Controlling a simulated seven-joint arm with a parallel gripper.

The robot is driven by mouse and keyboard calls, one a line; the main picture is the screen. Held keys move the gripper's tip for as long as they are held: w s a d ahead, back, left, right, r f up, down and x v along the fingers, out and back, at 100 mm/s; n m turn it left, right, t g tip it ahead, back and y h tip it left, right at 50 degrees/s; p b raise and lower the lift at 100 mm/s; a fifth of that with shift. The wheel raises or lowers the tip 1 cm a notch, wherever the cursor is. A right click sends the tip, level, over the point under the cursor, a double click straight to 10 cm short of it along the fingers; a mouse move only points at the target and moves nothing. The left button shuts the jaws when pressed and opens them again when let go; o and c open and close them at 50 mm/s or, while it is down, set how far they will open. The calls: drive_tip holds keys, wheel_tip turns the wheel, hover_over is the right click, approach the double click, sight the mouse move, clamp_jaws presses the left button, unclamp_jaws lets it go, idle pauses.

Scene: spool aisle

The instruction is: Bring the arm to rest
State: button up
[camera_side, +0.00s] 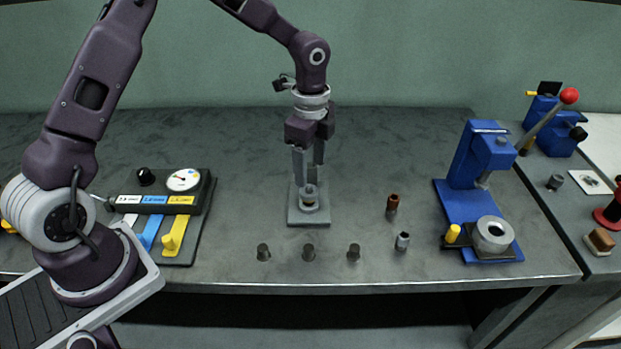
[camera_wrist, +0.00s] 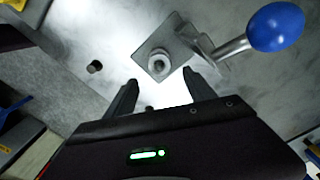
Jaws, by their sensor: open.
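My gripper (camera_side: 309,174) points down over a small square grey plate (camera_side: 308,219) near the middle of the bench. Its two fingers stand apart with nothing between them in the wrist view (camera_wrist: 160,77). A short round metal piece (camera_side: 309,202) stands on the plate, just below the fingertips; it also shows as a ring in the wrist view (camera_wrist: 158,63). Whether the fingers touch it, I cannot tell. My arm is bent over the bench from the left.
A blue-knobbed metal lever (camera_wrist: 276,27) rises beside the plate in the wrist view. A gauge panel (camera_side: 205,222) lies left, a blue press (camera_side: 458,208) right. The back bench is clear.

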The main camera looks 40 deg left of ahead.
drive_tip(key=shift+r, duration=0.7)
drive_tip(key=shift+s+r, duration=0.1)
drive_tip(key=shift+r, duration=0.05)
drive_tip(key=s+r+n+t+y, duration=0.2)
drive_tip(key=s+r+n, duration=0.4)
drive_tip(key=s+r, duration=0.65)
drive_tip(key=s+r+n+t+h, duration=0.1)
drive_tip(key=s+r+n, duration=0.1)
drive_tip(key=s+n, duration=0.2)
drive_tip(key=s+r+n+t+h, duration=0.1)
drive_tip(key=s+n, duration=0.4)
drive_tip(key=s, duration=0.6)
drive_tip(key=shift+d+r+t, duration=0.35)
drive_tip(key=shift+r+t, duration=0.45)
drive_tip(key=shift+r, duration=0.15)
drive_tip(key=shift+w, duration=0.1)
drive_tip(key=shift+c, duration=0.4)
